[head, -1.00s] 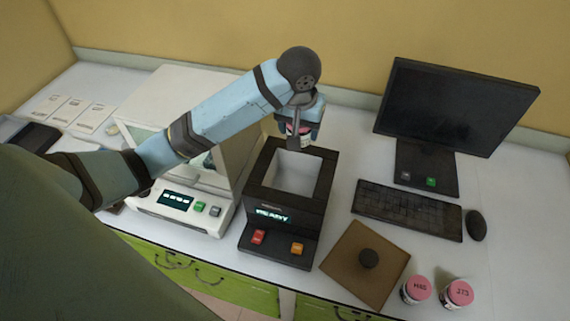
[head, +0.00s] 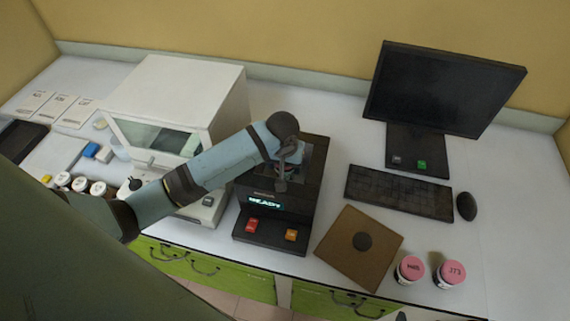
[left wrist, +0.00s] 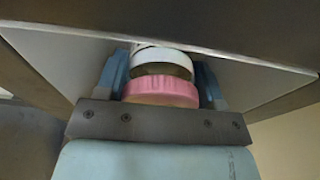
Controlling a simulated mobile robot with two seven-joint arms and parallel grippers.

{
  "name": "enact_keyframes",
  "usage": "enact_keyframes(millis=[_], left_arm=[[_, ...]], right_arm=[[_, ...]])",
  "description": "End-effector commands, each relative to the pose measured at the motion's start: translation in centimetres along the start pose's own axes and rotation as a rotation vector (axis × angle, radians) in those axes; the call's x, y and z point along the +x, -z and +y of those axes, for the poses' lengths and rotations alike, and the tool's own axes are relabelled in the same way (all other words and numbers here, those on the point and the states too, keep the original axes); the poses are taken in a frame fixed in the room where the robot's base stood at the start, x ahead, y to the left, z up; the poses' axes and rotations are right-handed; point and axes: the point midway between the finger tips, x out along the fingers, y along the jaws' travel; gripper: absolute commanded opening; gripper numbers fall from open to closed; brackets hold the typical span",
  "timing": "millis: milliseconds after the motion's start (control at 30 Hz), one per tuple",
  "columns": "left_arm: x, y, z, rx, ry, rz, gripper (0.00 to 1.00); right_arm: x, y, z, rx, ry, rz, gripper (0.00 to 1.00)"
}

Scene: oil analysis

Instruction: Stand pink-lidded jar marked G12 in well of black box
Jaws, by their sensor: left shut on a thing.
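The black box (head: 262,222) with the square well stands in the middle of the counter, its display reading READY. My left gripper (head: 290,172) is over the well and hides much of its opening. In the left wrist view my left gripper (left wrist: 161,86) is shut on a jar with a pink lid (left wrist: 160,93) and a white and dark body.
Two pink-lidded jars (head: 410,269) (head: 449,273) stand at the front right. A keyboard (head: 400,193) and monitor (head: 440,95) are behind. A white machine (head: 185,95) stands left of the box.

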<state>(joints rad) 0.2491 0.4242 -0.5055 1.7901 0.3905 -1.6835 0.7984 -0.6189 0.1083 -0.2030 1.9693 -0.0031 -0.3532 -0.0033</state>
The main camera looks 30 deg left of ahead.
Motion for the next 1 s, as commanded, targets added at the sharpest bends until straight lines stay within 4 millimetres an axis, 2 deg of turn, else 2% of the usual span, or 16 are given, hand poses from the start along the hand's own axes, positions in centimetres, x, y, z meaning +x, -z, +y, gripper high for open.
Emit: enact_keyframes(millis=[100,467,500,600,867,1000], left_arm=[[0.97,-0.17,-0.01,0.0,0.001,0.0,0.34],[1.32,-0.21,0.02,0.0,0.0,0.001,0.34],[1.4,-0.23,0.01,0.001,0.0,0.001,0.64],[1.36,-0.22,0.01,0.001,0.0,0.001,0.87],[1.31,-0.2,0.01,0.001,0.0,0.001,0.87],[0.48,-0.14,0.04,0.001,-0.001,0.002,0.87]], right_arm=[[0.1,0.12,0.05,0.01,-0.005,-0.001,0.82],[0.04,-0.71,0.1,0.006,-0.004,-0.015,0.82],[0.02,-0.73,0.09,0.006,-0.004,-0.015,0.82],[-0.02,-0.67,0.04,0.005,-0.002,-0.014,0.82],[-0.13,-0.2,-0.13,0.004,0.001,-0.006,0.82],[-0.06,-0.31,-0.13,0.003,0.001,-0.005,0.82]])
